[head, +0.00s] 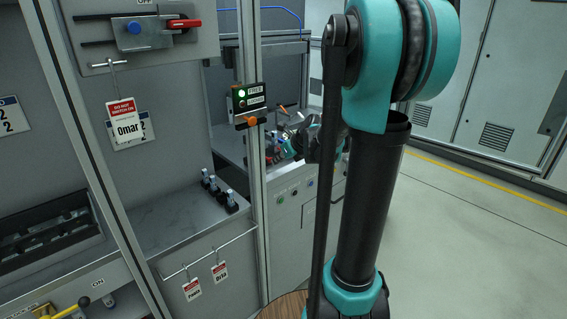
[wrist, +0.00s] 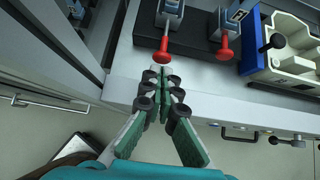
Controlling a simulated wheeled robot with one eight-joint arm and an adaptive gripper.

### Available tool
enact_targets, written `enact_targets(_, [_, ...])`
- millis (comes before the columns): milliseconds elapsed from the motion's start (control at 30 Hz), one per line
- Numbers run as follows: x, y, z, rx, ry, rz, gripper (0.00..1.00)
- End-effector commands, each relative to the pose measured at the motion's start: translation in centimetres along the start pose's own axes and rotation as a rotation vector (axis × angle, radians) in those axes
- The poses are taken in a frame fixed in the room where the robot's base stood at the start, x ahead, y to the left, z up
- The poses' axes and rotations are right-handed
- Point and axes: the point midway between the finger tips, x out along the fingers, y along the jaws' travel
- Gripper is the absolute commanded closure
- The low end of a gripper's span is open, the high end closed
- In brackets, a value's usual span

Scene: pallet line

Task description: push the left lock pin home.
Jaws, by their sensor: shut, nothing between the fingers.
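In the wrist view my gripper (wrist: 161,76) is shut and empty, its fingertips together at the edge of a light grey worktop (wrist: 195,77). Just beyond the tips is a red-knobbed handle (wrist: 164,52) on a grey and blue mount; a small gap or light contact cannot be told apart. A second red-knobbed handle (wrist: 224,48) stands to its right. A black-knobbed rod (wrist: 275,42) is further right at a blue and cream fixture (wrist: 292,62). Which part is the left lock pin is not clear. In the head view my arm largely hides the gripper and work area.
In the head view a metal post with a green-lit panel (head: 249,97) stands left of my arm. A shelf with several small black-based posts (head: 219,190) is nearer. Tags hang left, including the Omar tag (head: 124,123). Open floor (head: 460,220) lies right.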

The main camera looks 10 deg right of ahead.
Motion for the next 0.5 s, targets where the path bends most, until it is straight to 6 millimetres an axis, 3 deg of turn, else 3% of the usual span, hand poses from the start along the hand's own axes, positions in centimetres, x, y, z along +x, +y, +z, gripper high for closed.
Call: enact_targets(500, [0.61, 0.01, 0.64, 0.0, 0.0, 0.001, 1.0])
